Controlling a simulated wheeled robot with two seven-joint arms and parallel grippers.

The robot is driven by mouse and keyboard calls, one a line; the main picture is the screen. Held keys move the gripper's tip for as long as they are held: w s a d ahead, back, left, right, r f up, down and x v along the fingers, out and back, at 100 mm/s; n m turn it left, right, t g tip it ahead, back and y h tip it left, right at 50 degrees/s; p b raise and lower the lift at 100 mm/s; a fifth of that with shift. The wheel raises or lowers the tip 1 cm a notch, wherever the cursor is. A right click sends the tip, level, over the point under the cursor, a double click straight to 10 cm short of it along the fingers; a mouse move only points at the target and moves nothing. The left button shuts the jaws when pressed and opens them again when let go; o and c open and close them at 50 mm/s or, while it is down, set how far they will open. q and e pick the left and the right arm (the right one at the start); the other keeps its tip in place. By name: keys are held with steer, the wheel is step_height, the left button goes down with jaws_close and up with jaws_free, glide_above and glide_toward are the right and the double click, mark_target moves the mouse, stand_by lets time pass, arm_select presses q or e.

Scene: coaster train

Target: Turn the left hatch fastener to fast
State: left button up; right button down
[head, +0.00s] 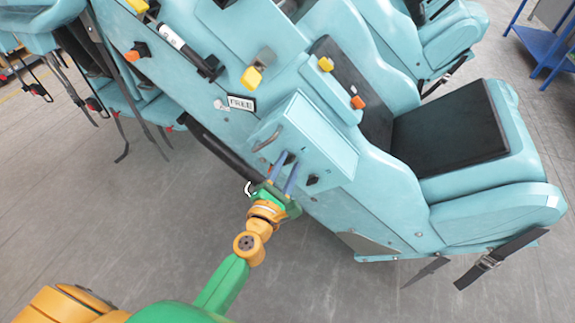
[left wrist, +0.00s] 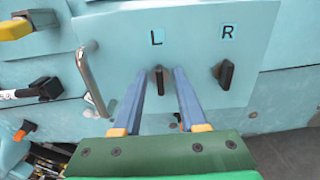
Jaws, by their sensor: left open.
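The left hatch fastener (left wrist: 159,80) is a small black knob under the letter L on a light-blue hatch panel (left wrist: 200,50). It stands upright in the left wrist view. My left gripper (left wrist: 162,72) is open, with one blue finger on each side of this knob; I cannot tell whether they touch it. The right hatch fastener (left wrist: 225,73), a similar black knob under the letter R, is near upright, to the right of the fingers. My right gripper is not in view.
A metal handle (left wrist: 91,78) sticks out left of the left knob. A black T-shaped lever (left wrist: 42,89) and a yellow-ended part (left wrist: 14,29) are further left. In the head view a FREE sign (head: 241,103) and a black-cushioned seat (head: 450,130) flank the hatch.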

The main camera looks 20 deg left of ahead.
arm_select(q)
steer(key=shift+a, duration=0.1)
steer(key=c, duration=0.5)
steer(key=shift+f, duration=0.1)
jaws_close()
steer(key=shift+m, duration=0.3)
steer(key=m+p, duration=0.1)
steer(key=m, duration=0.2)
steer(key=shift+m, duration=0.4)
steer(key=shift+f+m+p, duration=0.2)
steer(key=shift+m+p, duration=0.75)
steer(key=shift+m, duration=2.4)
steer(key=shift+f+m+p, duration=0.15)
steer(key=shift+m+p, duration=0.75)
steer(key=shift+m, duration=2.45)
